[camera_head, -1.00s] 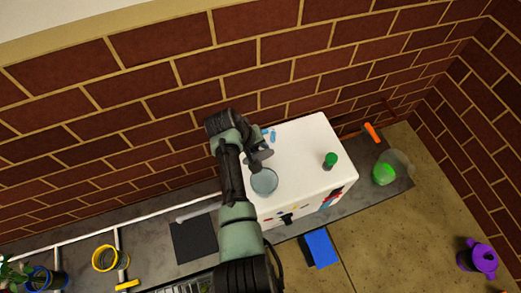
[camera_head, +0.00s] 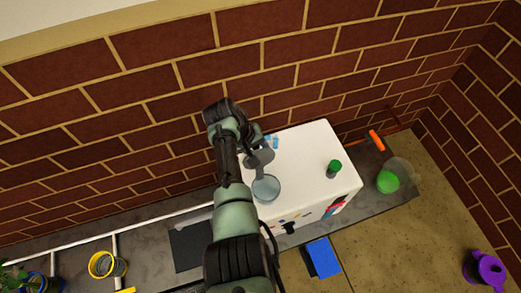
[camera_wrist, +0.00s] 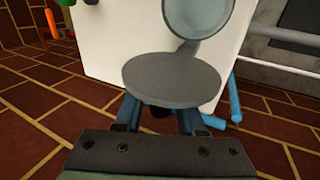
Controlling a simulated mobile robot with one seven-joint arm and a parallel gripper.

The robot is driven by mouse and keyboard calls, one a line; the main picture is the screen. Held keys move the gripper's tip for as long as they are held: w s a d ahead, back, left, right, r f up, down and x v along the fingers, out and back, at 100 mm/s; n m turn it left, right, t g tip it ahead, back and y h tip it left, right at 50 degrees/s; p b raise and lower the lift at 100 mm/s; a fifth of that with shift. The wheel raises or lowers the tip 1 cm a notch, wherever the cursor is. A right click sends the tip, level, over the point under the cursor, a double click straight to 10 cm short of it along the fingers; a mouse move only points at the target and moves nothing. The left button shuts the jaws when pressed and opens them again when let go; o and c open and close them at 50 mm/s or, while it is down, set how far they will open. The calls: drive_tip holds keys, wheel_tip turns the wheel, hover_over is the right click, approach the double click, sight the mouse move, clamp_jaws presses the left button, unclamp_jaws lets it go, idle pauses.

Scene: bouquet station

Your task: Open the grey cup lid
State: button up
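The grey cup (camera_head: 266,188) stands on the white box top (camera_head: 305,165), its round opening facing up. In the wrist view the cup's round rim (camera_wrist: 198,16) shows beyond the grey lid (camera_wrist: 172,78). The lid is a flat grey disc tilted away from the opening, joined to the cup by a narrow neck. It also shows in the head view (camera_head: 262,157). My gripper (camera_wrist: 160,115) is right at the lid, its two blue-grey fingers reaching beneath it. The lid hides the fingertips, so I cannot tell whether they grip it.
A green-capped container (camera_head: 334,168) stands on the box's right side. Light blue pieces (camera_head: 272,140) lie near its back edge. A brick wall (camera_head: 190,140) rises behind. A green round object (camera_head: 387,181) and an orange-handled tool (camera_head: 376,141) lie to the right.

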drive_tip(key=shift+o, duration=0.9)
drive_tip(key=shift+r, duration=0.1)
drive_tip(key=p+v, duration=0.6)
drive_tip(key=v, duration=0.6)
drive_tip(key=shift+r, duration=0.4)
drive_tip(key=shift+s, duration=0.1)
